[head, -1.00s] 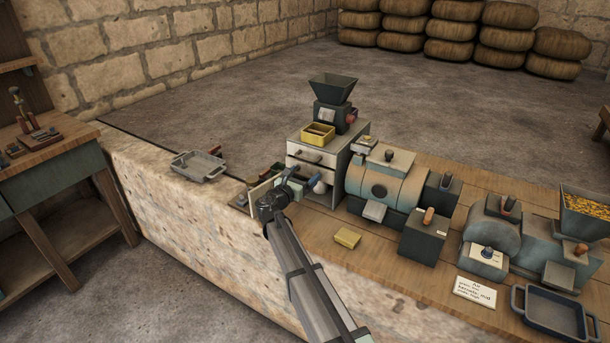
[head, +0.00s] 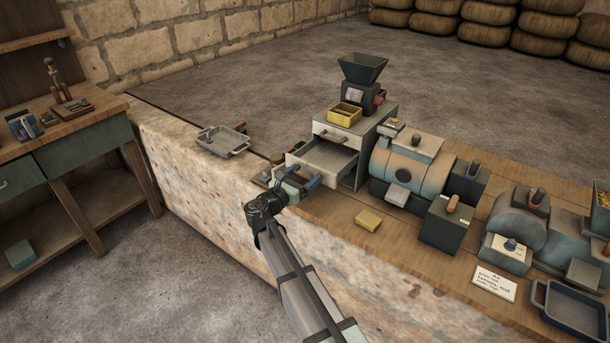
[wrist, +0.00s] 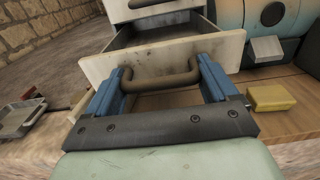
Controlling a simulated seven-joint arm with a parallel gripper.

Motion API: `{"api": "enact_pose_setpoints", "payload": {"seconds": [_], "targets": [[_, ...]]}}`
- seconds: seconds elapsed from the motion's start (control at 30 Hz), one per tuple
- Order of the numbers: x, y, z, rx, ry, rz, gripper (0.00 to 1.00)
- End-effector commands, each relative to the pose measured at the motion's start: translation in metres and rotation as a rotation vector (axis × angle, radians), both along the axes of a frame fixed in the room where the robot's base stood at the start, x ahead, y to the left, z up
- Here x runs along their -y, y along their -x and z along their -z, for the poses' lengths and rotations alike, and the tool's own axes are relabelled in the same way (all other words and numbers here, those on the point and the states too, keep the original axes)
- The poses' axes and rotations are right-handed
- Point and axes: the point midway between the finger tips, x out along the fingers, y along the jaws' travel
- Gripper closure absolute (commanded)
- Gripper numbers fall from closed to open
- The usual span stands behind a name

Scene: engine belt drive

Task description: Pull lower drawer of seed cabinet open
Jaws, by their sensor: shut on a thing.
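The upper drawer (head: 338,133) is closed. In the wrist view the lower drawer's front (wrist: 215,48) carries a brown bowed handle (wrist: 160,76). My gripper (head: 300,180) is at that handle; in the wrist view its blue fingers (wrist: 158,88) stand at either end of the handle, shut on it. The fingers partly hide the drawer front in the head view.
A yellow tray (head: 344,114) and a dark hopper machine (head: 362,82) stand on the cabinet. A grey pan (head: 223,141) lies to the left on the wall top. A yellow block (head: 368,220) and a round-bodied machine (head: 410,160) are to the right.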

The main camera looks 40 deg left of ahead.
Motion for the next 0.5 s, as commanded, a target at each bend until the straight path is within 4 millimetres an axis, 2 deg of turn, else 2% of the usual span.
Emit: {"api": "enact_pose_setpoints", "payload": {"seconds": [0.13, 0.17, 0.3, 0.5], "targets": [[-0.0001, -0.0003, -0.0002, 0.0, 0.0, 0.0, 0.68], [-0.0001, -0.0003, -0.0002, 0.001, 0.0, 0.0, 0.12], [-0.0001, -0.0005, -0.0001, 0.0, 0.0, 0.0, 0.0], [0.0, -0.0003, 0.0, 0.0, 0.0, 0.0, 0.0]]}}
